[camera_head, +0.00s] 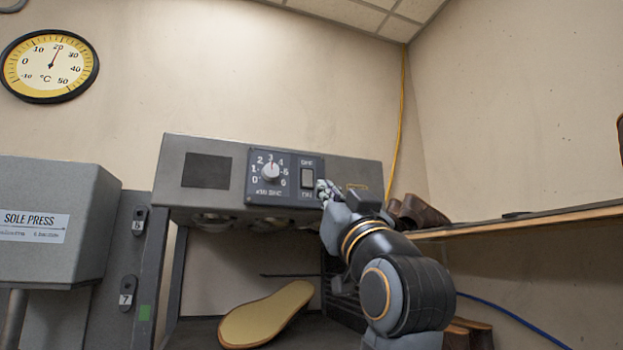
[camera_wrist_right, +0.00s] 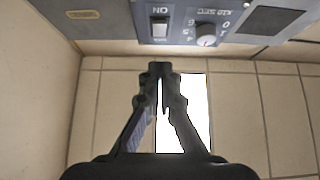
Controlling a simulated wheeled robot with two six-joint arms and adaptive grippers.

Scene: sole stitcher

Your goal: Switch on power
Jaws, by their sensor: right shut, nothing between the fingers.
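The power rocker switch (camera_head: 307,178) sits on the dark control panel (camera_head: 250,190) of the grey machine, with OFF lettered above it and ON below. The switch also shows in the right wrist view (camera_wrist_right: 160,27), where the picture is upside down. My right gripper (camera_head: 324,188) is at the panel's right edge, just right of the switch's lower half. Which way the rocker is tipped is unclear. My left gripper is not in view.
A dial knob (camera_head: 271,171) sits left of the switch. A yellow sole (camera_head: 266,315) lies in the bay below. The sole press (camera_head: 50,215) stands at left, and a wooden shelf (camera_head: 530,219) with brown objects is at right. A thermometer (camera_head: 49,66) hangs above.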

